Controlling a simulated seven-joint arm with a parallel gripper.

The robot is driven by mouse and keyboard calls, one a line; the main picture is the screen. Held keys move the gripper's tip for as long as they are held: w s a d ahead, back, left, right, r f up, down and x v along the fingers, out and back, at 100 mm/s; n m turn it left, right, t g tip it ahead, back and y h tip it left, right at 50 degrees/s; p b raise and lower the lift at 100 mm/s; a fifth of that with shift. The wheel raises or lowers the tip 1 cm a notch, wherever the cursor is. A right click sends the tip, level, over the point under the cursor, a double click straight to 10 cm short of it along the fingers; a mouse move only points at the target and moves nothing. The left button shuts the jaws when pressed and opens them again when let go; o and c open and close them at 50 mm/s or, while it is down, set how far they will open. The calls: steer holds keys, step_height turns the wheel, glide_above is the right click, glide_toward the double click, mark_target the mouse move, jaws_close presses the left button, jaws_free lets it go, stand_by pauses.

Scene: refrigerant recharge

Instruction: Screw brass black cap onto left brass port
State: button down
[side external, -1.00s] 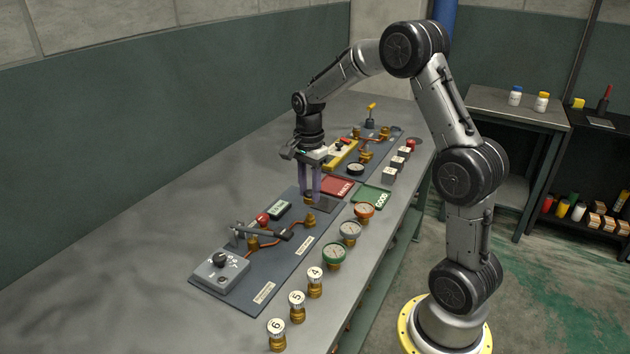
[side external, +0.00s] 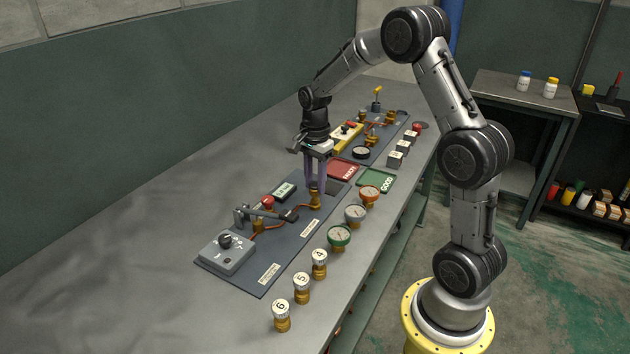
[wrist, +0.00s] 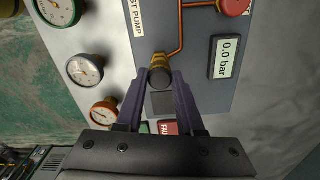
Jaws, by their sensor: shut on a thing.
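My gripper (side external: 316,188) is upright over the near dark panel, its two purple fingers closed around a dark-topped brass cap. In the wrist view the cap (wrist: 160,79) sits between the fingertips (wrist: 162,77). A brass port (side external: 315,203) on a copper pipe stands directly under the fingers. It also shows in the wrist view (wrist: 157,60), right against the cap. The cap appears in line with the port and touching it; whether the threads are engaged cannot be seen. Another brass fitting (side external: 258,225) stands further left on the panel by a lever.
A display (wrist: 225,57) reads 0.0 bar beside a red knob (side external: 267,202). Round gauges (side external: 339,238) line the panel's front side, with numbered brass pieces (side external: 301,285) nearer. A red tray (side external: 342,170) and green tray (side external: 376,179) lie behind. The table's left side is clear.

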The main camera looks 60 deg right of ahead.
steer(key=shift+f, duration=0.95)
stand_by(0.6)
steer(key=shift+m, duration=1.8)
steer(key=m, duration=0.3)
steer(key=m, duration=0.3)
steer(key=shift+f+m, duration=0.1)
steer(key=shift+m, duration=0.3)
